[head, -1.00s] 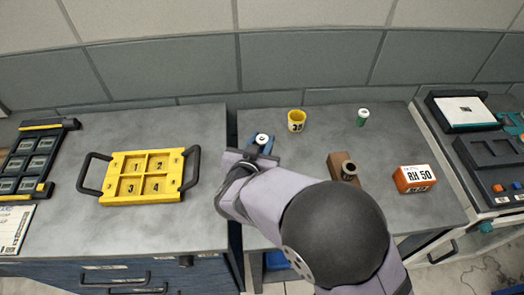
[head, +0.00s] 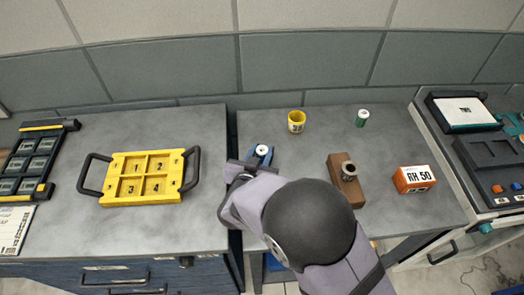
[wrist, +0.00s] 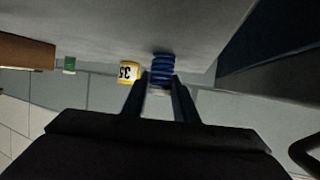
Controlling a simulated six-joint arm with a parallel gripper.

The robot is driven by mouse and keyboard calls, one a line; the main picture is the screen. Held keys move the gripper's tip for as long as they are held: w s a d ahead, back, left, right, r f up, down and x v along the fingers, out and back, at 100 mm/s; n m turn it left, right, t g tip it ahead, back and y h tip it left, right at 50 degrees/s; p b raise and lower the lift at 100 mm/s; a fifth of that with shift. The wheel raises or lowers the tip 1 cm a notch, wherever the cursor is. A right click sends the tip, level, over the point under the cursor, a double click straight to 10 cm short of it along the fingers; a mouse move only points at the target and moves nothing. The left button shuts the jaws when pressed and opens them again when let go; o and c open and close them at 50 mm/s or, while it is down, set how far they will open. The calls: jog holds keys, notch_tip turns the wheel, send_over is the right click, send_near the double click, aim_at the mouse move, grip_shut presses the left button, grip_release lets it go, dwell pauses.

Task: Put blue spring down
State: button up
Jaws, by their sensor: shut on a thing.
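The blue spring (wrist: 162,66) is between the fingers of my gripper (wrist: 160,84) in the wrist view, which shows the scene upside down. My gripper is shut on it, and its blue coils stick out past the fingertips toward the grey bench top. A pale end of it shows between the fingers. In the head view my gripper (head: 260,156) is over the left part of the right-hand bench (head: 300,165), with the pale, dark-centred end (head: 262,149) facing up. I cannot tell whether the spring touches the bench.
A yellow cup (head: 296,122) marked 35 and a green-and-white cylinder (head: 362,118) stand behind. A brown block (head: 345,185) with a metal ring and an orange box (head: 414,179) are right. A yellow four-compartment tray (head: 145,178) lies on the left bench, across a gap.

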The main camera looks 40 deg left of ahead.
jog(key=o, duration=1.1)
jog(key=shift+f, duration=0.1)
jog(key=shift+s+r, duration=0.1)
jog(key=shift+r, duration=0.1)
jog(key=b+v, duration=0.1)
jog(key=v, duration=1)
jog(key=shift+s+d+r, duration=0.2)
jog(key=shift+s, duration=0.1)
jog(key=shift+w, duration=0.1)
